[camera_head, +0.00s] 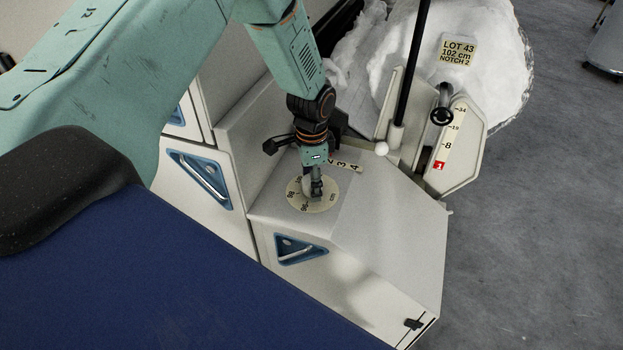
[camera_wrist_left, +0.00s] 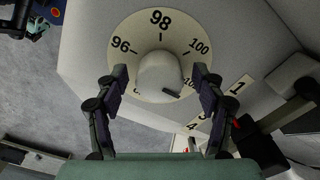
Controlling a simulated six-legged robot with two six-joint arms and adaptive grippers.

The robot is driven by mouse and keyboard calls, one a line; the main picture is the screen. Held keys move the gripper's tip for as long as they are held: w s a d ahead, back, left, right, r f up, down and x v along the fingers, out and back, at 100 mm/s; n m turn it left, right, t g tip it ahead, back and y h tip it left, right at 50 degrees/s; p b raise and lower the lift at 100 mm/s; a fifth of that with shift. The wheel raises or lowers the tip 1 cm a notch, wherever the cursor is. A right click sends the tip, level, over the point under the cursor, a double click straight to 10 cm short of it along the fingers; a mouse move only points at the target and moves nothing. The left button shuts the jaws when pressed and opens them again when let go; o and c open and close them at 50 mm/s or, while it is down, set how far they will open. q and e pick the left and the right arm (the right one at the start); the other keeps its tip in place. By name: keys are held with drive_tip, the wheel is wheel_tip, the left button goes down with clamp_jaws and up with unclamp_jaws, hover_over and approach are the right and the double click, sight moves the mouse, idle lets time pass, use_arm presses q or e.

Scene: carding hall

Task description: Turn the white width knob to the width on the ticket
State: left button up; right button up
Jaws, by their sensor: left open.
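The white width knob (camera_wrist_left: 160,72) stands at the middle of a round cream dial (camera_head: 297,203), on the machine's sloping top. In the left wrist view the dial (camera_wrist_left: 125,29) reads 96, 98 and 100; a further figure starting with 10 is partly hidden by a finger. A dark mark on the knob faces the lower right, towards that figure. My left gripper (camera_wrist_left: 156,92) is open, its fingers on either side of the knob with gaps showing. The ticket (camera_head: 458,50) reads LOT 43, 102 cm, NOTCH 2. My right gripper is out of view.
A number strip (camera_head: 354,167) lies beside the dial, near a white ball (camera_head: 381,149). A black post (camera_head: 411,70) rises behind. White fibre (camera_head: 490,80) fills the back right.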

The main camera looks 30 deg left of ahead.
use_arm(q)
wheel_tip(320, 180, up, 12)
idle(0.6)
drive_tip(key=shift+s, duration=0.1)
idle(0.4)
